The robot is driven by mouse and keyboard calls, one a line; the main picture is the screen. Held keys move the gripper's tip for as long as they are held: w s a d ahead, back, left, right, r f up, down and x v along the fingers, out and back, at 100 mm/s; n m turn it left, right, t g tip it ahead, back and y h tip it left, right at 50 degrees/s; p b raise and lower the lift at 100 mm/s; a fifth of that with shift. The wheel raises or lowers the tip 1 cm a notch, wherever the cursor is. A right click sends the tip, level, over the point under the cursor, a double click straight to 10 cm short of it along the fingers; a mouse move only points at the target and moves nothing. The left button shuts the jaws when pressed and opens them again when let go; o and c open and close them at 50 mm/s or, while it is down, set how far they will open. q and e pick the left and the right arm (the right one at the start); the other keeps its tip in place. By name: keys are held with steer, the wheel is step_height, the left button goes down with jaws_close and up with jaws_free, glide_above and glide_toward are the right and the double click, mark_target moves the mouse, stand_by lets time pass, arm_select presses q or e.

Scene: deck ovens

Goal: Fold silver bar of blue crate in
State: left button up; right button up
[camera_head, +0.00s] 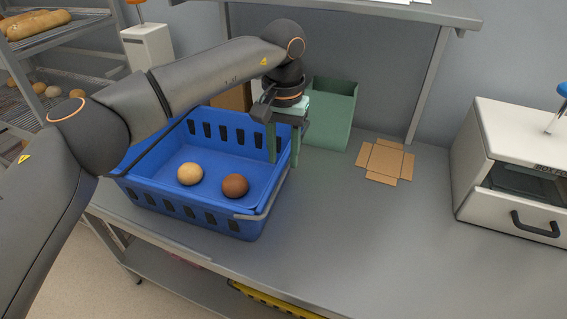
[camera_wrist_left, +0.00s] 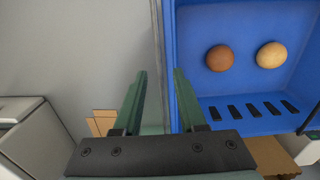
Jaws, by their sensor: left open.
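The blue crate (camera_head: 172,202) stands on the grey bench, with a pale roll (camera_head: 190,174) and a brown roll (camera_head: 235,185) inside. Its silver bar (camera_head: 262,213) runs along the right-hand end of the crate, by the rim. In the left wrist view the bar (camera_wrist_left: 159,45) is a thin grey strip beside the blue wall. My left gripper (camera_head: 284,157) is open and points down at the far part of that right end. In the wrist view its green fingers (camera_wrist_left: 160,76) are apart, one on each side of the bar and rim. Contact cannot be told.
A green box (camera_head: 334,112) stands behind the gripper, and a flat brown cardboard piece (camera_head: 385,160) lies right of it. A white machine (camera_head: 515,165) with a dark handle stands at the right. A bread rack (camera_head: 55,60) is at left.

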mark_target(283, 173)
arm_select(q)
steer(key=shift+f, duration=1.65)
jaws_close()
